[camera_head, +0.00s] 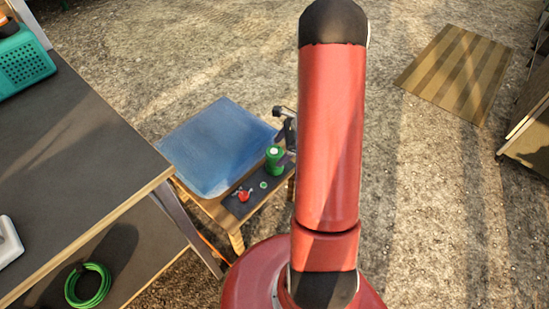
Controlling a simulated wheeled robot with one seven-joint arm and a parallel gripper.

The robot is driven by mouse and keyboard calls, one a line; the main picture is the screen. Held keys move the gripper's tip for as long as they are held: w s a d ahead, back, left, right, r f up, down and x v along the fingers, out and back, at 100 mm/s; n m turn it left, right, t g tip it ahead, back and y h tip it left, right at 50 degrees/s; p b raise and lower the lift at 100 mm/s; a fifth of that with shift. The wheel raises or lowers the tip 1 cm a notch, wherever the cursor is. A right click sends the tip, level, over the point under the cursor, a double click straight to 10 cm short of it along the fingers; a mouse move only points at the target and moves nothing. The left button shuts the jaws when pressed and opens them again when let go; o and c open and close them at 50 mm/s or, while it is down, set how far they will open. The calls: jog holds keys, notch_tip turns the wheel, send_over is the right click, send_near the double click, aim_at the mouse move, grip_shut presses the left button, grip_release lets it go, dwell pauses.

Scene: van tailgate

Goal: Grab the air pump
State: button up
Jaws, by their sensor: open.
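A small low wooden table (236,241) stands left of my red arm. On the dark surface at its right end is a green cylinder (274,161) with a pale top. Just behind it is a dark upright object with a grey top (285,113), partly hidden by my arm. I cannot tell for sure which of these is the air pump. A small red item (243,195) and a small green round piece (263,185) lie near the green cylinder. My gripper is outside the view.
A blue cushion-like slab (215,145) covers the low table's left part. A dark-topped shelf unit (75,150) fills the left side, with a teal box (25,62) and a coiled green hose (88,284). A striped mat (458,72) lies on open gravel at right.

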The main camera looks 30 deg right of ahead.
jog(key=x, duration=0.6)
jog(key=shift+w+d+f, duration=0.1)
jog(key=shift+w+f, duration=0.1)
jog(key=shift+f, duration=0.05)
jog(key=c, duration=1.4)
